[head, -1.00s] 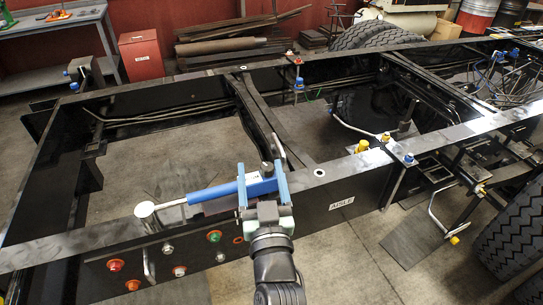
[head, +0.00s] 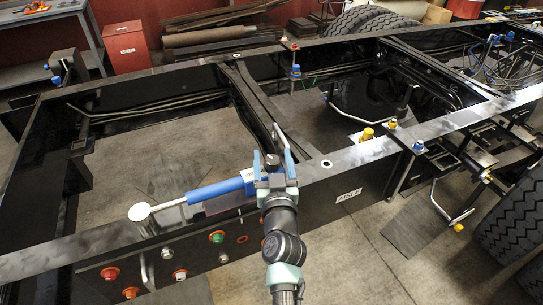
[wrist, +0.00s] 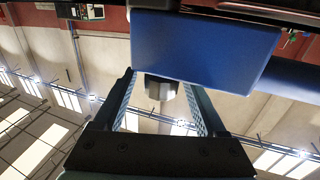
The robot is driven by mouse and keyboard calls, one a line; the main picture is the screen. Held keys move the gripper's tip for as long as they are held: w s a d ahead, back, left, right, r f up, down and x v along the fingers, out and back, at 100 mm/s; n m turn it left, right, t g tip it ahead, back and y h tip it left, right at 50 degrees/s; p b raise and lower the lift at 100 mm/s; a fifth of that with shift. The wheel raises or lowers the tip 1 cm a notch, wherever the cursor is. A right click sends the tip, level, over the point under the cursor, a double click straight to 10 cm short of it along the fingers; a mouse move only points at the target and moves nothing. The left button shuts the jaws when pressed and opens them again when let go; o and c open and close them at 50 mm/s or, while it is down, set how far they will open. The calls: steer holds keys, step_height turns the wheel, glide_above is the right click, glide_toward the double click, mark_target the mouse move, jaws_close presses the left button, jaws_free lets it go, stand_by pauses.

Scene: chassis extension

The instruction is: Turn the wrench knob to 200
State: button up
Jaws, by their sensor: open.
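The wrench lies along the top of the near frame rail, with a blue handle (head: 217,190) and a silver shaft ending in a round pale head (head: 139,211) at the left. My gripper (head: 276,168) is at the handle's right end, and its fingers hide part of that end. In the wrist view, the blue body (wrist: 205,45) fills the upper middle, just past my fingertips.
The black chassis frame (head: 345,160) spans the view, with open bays between its rails. Coloured bolts (head: 216,237) sit on the near rail's side. Yellow fittings (head: 366,134) stand to the right on the rail. Large tires (head: 510,225) are at the right edge.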

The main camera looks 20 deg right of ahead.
steer(key=shift+x, duration=1.25)
jaws_close()
